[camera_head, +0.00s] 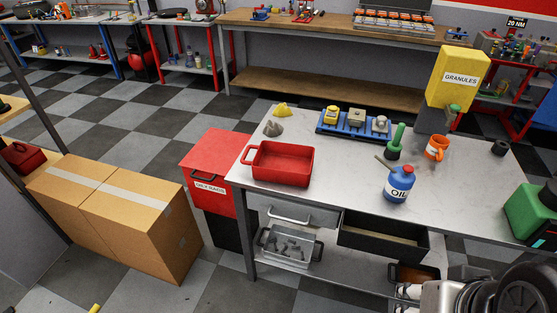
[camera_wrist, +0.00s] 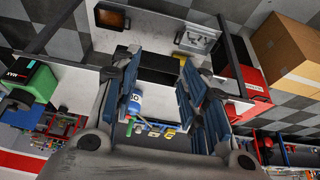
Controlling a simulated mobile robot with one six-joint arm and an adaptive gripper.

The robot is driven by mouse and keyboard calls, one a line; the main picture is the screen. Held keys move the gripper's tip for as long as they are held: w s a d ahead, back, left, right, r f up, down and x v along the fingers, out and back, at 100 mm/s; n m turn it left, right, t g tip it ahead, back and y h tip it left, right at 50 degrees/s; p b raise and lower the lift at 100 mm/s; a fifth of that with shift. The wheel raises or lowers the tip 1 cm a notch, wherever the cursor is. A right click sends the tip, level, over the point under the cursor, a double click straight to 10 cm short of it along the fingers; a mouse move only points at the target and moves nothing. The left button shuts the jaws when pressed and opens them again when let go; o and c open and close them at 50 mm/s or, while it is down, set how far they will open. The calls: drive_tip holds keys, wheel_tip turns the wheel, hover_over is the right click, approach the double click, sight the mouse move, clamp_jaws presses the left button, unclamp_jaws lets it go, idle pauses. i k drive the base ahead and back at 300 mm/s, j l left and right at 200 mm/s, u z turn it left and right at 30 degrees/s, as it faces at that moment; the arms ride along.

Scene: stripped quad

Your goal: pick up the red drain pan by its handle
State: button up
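The red drain pan (camera_head: 282,165) sits upright on the left end of the grey-topped workbench (camera_head: 330,190) in the head view. Its loop handle (camera_head: 248,154) sticks out on the left side, near the bench's left edge. In the wrist view the pan is mostly hidden behind my finger on the right, and I cannot make out its handle. My gripper (camera_wrist: 160,88) shows there with its blue-padded fingers wide apart and nothing between them. It is apart from the pan. In the head view only part of my arm shows at the bottom right.
A blue oil can (camera_head: 398,185), orange mug (camera_head: 437,148), green-handled tool (camera_head: 395,145) and blue tray (camera_head: 355,125) stand on the bench. Grey and yellow cones are behind the pan. A black drawer (camera_head: 382,236) is open below. A red rag bin (camera_head: 212,165) and cardboard boxes stand left.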

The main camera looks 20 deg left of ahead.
sight(290, 165)
drive_tip(key=i+j+u, duration=0.95)
drive_tip(key=i+u, duration=0.15)
drive_tip(key=i, duration=0.35)
